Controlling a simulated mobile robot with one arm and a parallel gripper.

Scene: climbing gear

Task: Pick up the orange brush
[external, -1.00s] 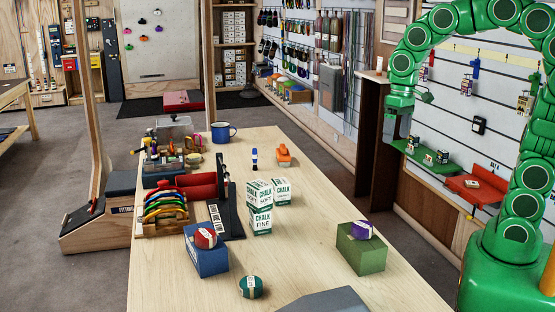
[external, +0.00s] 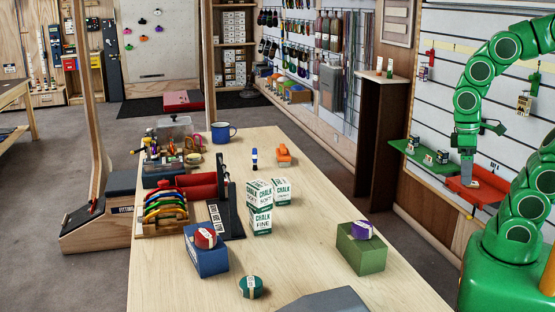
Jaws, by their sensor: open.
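The orange brush (external: 284,155) lies on the far part of the wooden table, to the right of a small blue-and-white brush-like item (external: 254,158). Nothing covers it. My gripper (external: 467,180) points down at the right, in front of the wall display in the picture, well to the right of the table and far from the brush. It is open, with nothing visible in it; its fingers are small and hard to make out.
Chalk boxes (external: 260,216) stand mid-table, stacked in part. A blue mug (external: 221,133) stands at the far end. A green box (external: 361,252) with a purple item sits near the right edge. A rack of coloured gear (external: 165,210) is at left. Bare wood lies right of the chalk.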

